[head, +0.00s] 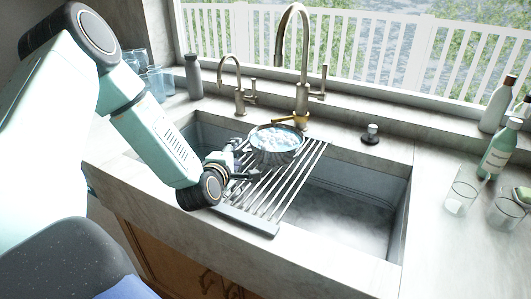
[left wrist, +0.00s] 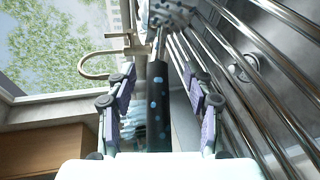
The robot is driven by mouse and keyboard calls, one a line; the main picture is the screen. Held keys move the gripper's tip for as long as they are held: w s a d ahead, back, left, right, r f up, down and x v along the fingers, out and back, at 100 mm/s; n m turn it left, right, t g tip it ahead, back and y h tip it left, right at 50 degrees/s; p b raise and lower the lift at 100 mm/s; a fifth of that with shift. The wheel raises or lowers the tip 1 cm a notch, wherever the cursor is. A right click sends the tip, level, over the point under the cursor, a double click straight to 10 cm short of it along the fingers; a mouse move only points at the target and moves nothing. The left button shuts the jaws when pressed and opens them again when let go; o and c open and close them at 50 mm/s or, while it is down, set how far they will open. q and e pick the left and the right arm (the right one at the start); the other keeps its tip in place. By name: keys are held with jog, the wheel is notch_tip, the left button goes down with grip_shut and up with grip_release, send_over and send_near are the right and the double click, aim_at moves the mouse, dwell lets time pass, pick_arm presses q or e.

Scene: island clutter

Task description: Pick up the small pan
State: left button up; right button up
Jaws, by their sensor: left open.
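The small pan (head: 277,148) sits on the metal drying rack (head: 283,190) over the sink, with white-blue foam in it. In the left wrist view, the foam-spotted pan (left wrist: 176,14) is at the top edge, and its dark handle (left wrist: 158,105) points down toward the gripper. My left gripper (head: 240,160) is just left of the pan in the head view. It is open, with the handle lying between its two fingers (left wrist: 160,82) in the wrist view; contact cannot be told. The handle is mostly hidden by the gripper in the head view. My right gripper is not in view.
The tall faucet (head: 302,65) stands behind the pan, a smaller faucet (head: 236,88) to its left. Glasses (head: 155,82) and a grey bottle (head: 193,76) are at the back left. Bottles (head: 497,150) and glasses (head: 460,196) stand at right. The right sink basin (head: 345,215) is empty.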

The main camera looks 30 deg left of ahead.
pick_arm(q)
jog(key=shift+s+d+r, duration=0.2)
jog(key=shift+d+r, duration=0.05)
jog(key=shift+r, duration=0.05)
jog(key=shift+c, duration=0.2)
jog(key=shift+a+f, duration=0.15)
jog(key=shift+a, duration=0.1)
jog(key=c, duration=0.3)
jog(key=shift+w+a+f, duration=0.1)
jog(key=shift+w+f, duration=0.05)
jog(key=shift+w, duration=0.05)
jog(key=c, duration=0.3)
jog(key=shift+s+d, duration=0.1)
jog(key=shift+d, duration=0.15)
grip_shut()
jog(key=shift+a, duration=0.1)
jog(key=shift+r, duration=0.2)
